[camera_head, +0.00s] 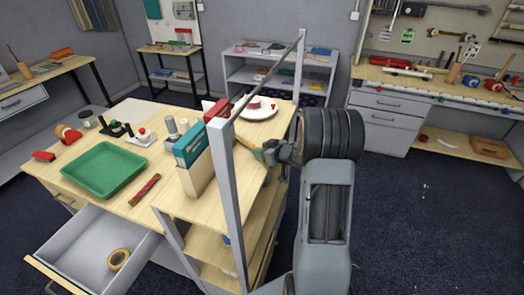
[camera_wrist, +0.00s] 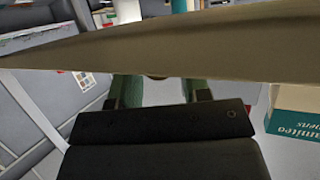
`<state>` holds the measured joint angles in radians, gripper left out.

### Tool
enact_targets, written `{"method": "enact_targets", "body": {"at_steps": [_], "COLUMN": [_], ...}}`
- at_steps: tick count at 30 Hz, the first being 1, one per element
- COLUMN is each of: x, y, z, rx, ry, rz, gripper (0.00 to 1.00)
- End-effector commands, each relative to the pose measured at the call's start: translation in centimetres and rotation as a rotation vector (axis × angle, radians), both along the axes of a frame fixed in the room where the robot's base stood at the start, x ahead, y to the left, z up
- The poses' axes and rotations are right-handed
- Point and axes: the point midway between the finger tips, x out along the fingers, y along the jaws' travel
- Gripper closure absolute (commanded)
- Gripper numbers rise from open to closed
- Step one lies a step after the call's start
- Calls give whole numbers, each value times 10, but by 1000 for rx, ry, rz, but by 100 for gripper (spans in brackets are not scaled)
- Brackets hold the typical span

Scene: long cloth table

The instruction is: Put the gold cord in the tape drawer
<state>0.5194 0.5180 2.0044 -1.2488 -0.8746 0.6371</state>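The open drawer (camera_head: 85,241) at the lower left has a roll of tan tape (camera_head: 118,260) lying in it; I take it as the tape drawer. My gripper (camera_head: 268,152) is at the right side of the table, beside the upright grey post. A small yellowish piece (camera_head: 245,144) shows next to it; I cannot tell what it is. In the wrist view my gripper's fingers (camera_wrist: 165,92) stand apart with pale background between them. A broad tan bar (camera_wrist: 160,48) crosses close in front and hides the tips. I cannot clearly identify the gold cord.
On the table are a green tray (camera_head: 103,170), a red patterned bundle (camera_head: 145,189), binders (camera_head: 192,146) and a white plate (camera_head: 250,112). Open floor lies to the right.

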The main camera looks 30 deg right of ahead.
Motion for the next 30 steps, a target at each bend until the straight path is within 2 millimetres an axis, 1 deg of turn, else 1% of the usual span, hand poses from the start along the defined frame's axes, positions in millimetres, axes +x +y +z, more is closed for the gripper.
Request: {"method": "enact_targets", "body": {"at_steps": [1,3,9,12,14,17,24,30], "x": [0,0,0,0,-4,-17,-58,-85], "y": [0,0,0,0,-3,-9,-25,-36], "z": [0,0,0,5,5,11,29,42], "rx": [0,0,0,-1,-2,-2,-2,-1], "ry": [0,0,0,0,-1,-2,-2,-3], "rz": [0,0,0,0,-1,-3,-4,-2], "gripper": [52,45,45,45,45,45,45,45]}}
